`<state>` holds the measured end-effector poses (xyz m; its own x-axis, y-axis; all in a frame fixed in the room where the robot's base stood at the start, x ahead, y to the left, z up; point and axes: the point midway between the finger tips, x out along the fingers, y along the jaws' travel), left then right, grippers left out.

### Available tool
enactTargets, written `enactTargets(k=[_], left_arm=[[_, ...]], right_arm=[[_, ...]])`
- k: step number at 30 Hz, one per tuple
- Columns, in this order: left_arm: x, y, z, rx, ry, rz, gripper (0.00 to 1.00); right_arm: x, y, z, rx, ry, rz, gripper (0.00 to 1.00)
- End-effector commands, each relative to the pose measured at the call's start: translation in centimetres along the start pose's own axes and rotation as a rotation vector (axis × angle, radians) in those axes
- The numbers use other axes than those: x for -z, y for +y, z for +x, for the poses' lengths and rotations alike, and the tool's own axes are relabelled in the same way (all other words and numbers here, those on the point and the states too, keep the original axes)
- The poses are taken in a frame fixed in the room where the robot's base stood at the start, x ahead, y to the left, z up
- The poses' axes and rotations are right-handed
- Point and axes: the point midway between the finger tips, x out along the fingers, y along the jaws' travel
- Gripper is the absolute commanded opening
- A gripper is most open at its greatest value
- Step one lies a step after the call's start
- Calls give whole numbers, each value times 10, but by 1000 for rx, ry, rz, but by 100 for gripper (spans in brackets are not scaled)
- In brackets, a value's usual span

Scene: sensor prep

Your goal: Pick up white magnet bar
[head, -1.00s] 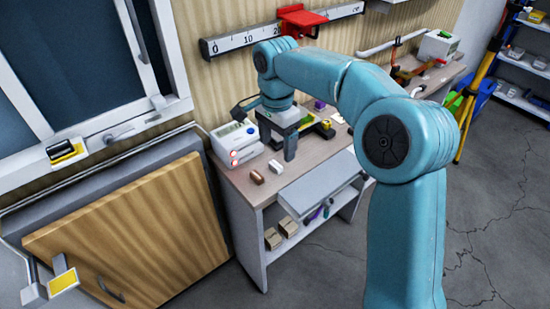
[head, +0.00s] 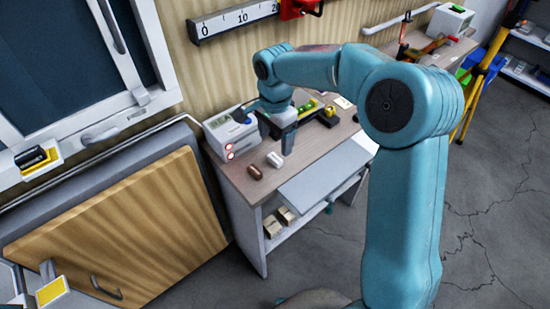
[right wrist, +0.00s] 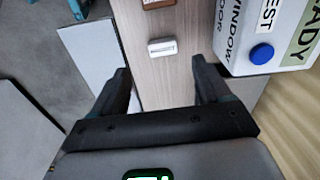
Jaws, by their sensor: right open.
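The white magnet bar (head: 274,159) lies on the wooden bench top beside a brown block (head: 255,172) in the head view. It also shows in the right wrist view (right wrist: 162,47), flat on the wood ahead of the fingers. My right gripper (head: 278,138) is above the bench, just behind the bar in the head view. In the right wrist view the gripper (right wrist: 160,74) is open, with nothing between its fingers, and the bar lies beyond the fingertips, roughly in line with the gap. My left gripper is not in view.
A white box (head: 225,134) with a blue button (right wrist: 262,54) stands close to the right gripper's side. A yellow and black tool (head: 325,117) lies behind. A pale grey panel (head: 322,178) projects from the bench front. Bare wood surrounds the bar.

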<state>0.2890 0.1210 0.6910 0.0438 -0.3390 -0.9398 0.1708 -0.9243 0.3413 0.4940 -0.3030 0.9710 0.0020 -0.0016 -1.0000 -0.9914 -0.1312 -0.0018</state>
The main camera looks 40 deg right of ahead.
Motion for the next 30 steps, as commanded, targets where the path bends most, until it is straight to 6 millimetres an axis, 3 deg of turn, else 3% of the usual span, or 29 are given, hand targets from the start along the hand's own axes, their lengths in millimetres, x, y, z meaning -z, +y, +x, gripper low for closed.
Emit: enactTargets(k=[3, 8, 16, 25, 26, 30], left_arm=[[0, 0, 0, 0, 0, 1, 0], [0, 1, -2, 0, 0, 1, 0], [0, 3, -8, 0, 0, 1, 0], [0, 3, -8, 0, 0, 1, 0], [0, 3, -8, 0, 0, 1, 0], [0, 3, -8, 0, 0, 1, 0]], right_arm=[[1, 0, 17, -1, 0, 1, 77], [2, -1, 28, -2, 0, 0, 77], [1, -4, 68, -3, -1, 1, 77], [1, -5, 76, 0, 0, 0, 77], [1, -5, 76, 0, 0, 0, 70], [1, -5, 76, 0, 0, 0, 24]])
